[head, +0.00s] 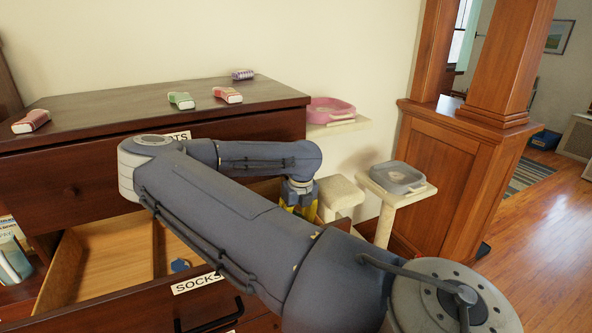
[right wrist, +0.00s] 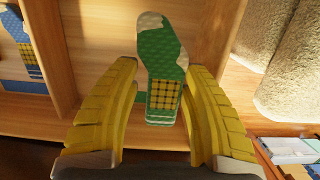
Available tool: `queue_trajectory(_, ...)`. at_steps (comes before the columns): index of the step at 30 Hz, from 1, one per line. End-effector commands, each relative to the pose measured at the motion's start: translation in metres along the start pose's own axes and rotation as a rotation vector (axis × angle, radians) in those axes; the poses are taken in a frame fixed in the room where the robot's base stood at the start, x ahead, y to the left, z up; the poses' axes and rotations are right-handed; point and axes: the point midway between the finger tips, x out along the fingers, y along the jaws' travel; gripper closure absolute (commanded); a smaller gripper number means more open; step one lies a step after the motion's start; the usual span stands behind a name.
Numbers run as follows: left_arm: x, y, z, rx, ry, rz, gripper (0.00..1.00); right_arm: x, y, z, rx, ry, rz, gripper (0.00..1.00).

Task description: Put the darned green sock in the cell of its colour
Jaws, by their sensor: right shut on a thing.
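The darned green sock (right wrist: 160,60) shows in the right wrist view. It is green with a pale toe and heel, a yellow checked patch and a white-striped cuff. My right gripper (right wrist: 162,75), with yellow fingers, is shut on it. In the head view this gripper (head: 298,203) points down at the right end of the open drawer, and the sock is hidden there. The sock is over a wooden cell (right wrist: 96,35) with a small green strip (right wrist: 139,98) beside the cuff. I cannot tell whether the sock touches the floor. My left gripper is not in view.
The drawer (head: 82,266) is labelled SOCKS and has wooden dividers. A blue patched sock (right wrist: 20,50) lies in the neighbouring cell. Several small coloured items, including a green one (head: 181,100), lie on the dresser top (head: 120,110). A cat tree (head: 391,215) stands close right.

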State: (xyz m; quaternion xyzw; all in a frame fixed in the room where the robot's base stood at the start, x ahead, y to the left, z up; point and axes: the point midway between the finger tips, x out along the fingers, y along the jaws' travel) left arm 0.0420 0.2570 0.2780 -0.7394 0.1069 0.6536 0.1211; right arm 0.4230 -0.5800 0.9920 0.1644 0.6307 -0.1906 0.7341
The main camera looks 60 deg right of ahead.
Motion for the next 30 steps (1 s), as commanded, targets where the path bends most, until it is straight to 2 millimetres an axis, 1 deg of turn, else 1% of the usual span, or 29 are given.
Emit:
queue_trajectory(1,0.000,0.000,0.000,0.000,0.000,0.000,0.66,0.011,-0.001,-0.003,0.000,0.003,-0.001,0.76)
queue_trajectory(6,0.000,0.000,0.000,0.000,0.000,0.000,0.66,0.035,0.000,-0.006,0.001,0.001,-0.001,0.76)
queue_trajectory(10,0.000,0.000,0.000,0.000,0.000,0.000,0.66,0.046,0.000,-0.007,0.000,0.001,-0.001,0.76)
queue_trajectory(17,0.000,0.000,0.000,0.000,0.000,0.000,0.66,0.053,0.000,-0.008,0.000,0.001,-0.001,0.76)
queue_trajectory(20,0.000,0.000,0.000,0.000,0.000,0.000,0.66,0.061,0.000,-0.009,0.001,0.000,0.000,0.76)
queue_trajectory(27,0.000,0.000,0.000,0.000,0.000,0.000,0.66,0.089,0.000,-0.014,0.001,0.000,0.000,0.76)
queue_trajectory(30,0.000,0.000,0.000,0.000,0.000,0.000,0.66,0.091,0.000,-0.014,0.001,0.000,0.000,0.76)
